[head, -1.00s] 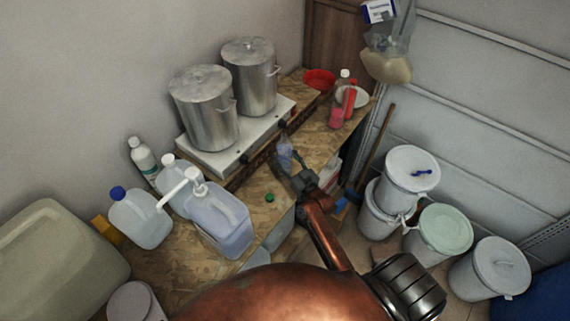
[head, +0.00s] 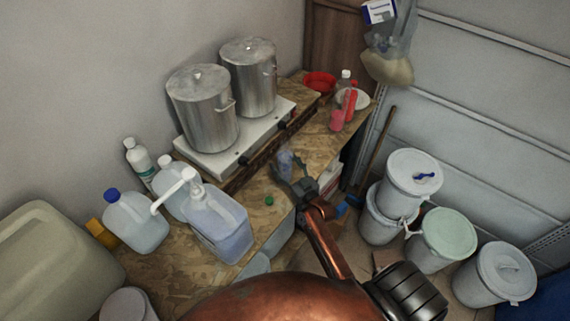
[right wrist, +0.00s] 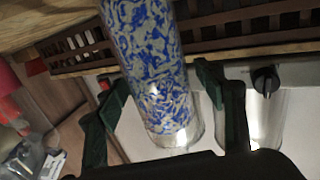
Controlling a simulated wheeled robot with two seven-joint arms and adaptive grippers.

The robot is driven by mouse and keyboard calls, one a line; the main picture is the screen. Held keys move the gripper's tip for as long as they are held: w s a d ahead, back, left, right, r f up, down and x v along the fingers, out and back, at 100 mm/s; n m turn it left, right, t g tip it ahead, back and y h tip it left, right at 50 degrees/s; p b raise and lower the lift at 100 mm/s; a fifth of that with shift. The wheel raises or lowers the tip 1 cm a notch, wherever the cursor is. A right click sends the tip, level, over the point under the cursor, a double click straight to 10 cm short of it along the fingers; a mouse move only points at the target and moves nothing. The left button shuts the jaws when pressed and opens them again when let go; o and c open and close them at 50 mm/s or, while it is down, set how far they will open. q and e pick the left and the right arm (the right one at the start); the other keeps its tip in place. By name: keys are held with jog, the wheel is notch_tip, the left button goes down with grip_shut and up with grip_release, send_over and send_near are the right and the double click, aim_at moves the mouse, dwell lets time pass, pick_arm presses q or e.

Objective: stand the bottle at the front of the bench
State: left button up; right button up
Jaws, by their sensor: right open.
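The bottle (head: 285,160) is small, clear and bluish in the head view, on the bench (head: 178,270) in front of the hotplate. In the right wrist view the bottle (right wrist: 150,65) is speckled blue and white with a clear end, and it slants in the picture. My right gripper (head: 293,180) is right at the bottle, on its near side. In the right wrist view its dark green fingers (right wrist: 162,85) are spread on both sides of the bottle, with a gap visible at least on the right. My left gripper is not in view.
Two steel pots (head: 203,108) stand on the white hotplate (head: 205,160) behind the bottle. A green cap (head: 269,200) lies on the bench left of my gripper. Jugs (head: 217,225) crowd the left, and red bottles (head: 350,105) stand at the far end. Lidded buckets (head: 413,180) stand right of the bench.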

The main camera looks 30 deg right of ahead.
jog(key=shift+r, duration=0.2)
jog(key=s+b, duration=0.1)
jog(key=s, duration=1.1)
jog(key=shift+b, duration=0.4)
